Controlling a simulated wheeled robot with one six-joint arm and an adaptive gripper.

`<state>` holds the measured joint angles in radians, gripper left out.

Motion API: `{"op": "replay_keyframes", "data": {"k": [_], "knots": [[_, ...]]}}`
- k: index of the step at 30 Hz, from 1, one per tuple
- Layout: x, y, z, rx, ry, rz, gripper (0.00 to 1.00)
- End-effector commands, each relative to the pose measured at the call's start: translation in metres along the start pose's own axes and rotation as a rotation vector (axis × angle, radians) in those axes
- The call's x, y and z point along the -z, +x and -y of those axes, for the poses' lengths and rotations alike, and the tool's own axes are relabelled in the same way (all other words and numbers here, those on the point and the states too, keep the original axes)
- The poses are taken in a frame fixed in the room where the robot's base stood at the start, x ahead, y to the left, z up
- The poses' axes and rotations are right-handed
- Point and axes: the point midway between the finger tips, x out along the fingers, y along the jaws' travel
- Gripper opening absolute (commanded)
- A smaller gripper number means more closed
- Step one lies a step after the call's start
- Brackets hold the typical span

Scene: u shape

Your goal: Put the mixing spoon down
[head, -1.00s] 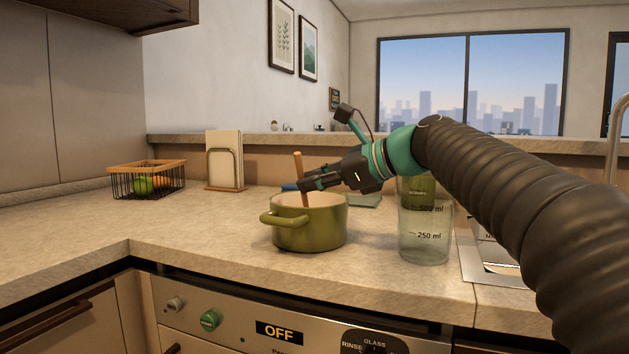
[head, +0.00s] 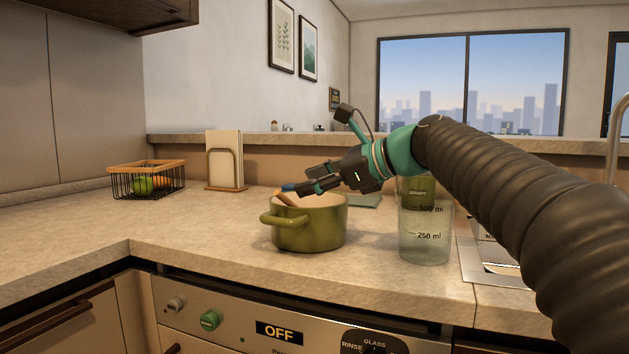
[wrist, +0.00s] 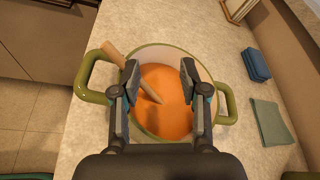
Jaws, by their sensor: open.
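The mixing spoon (wrist: 129,70) is wooden and leans in the green pot, its handle over the rim near the left pot handle in the wrist view and its lower end in orange contents. In the head view only a short piece of the spoon (head: 284,198) shows above the rim. The green pot (head: 309,228) stands on the counter; it also shows in the wrist view (wrist: 92,82). My gripper (wrist: 158,75) is open above the pot, with nothing between its fingers. In the head view my gripper (head: 305,188) is just above the rim.
A clear measuring jug (head: 425,240) stands right of the pot, under my arm. A wire basket with fruit (head: 147,180) and a napkin holder (head: 224,170) stand at the back left. Blue (wrist: 256,65) and green (wrist: 271,122) folded cloths lie beside the pot. The counter left of the pot is clear.

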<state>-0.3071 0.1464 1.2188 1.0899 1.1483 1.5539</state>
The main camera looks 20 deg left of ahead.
Motion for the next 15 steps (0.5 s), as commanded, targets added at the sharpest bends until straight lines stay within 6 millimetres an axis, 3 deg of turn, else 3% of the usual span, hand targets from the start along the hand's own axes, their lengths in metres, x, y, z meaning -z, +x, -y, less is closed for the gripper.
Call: {"op": "replay_keyframes", "data": {"k": [15], "knots": [[-0.049,-0.019,0.023,0.001,-0.003,0.001,0.44]]}}
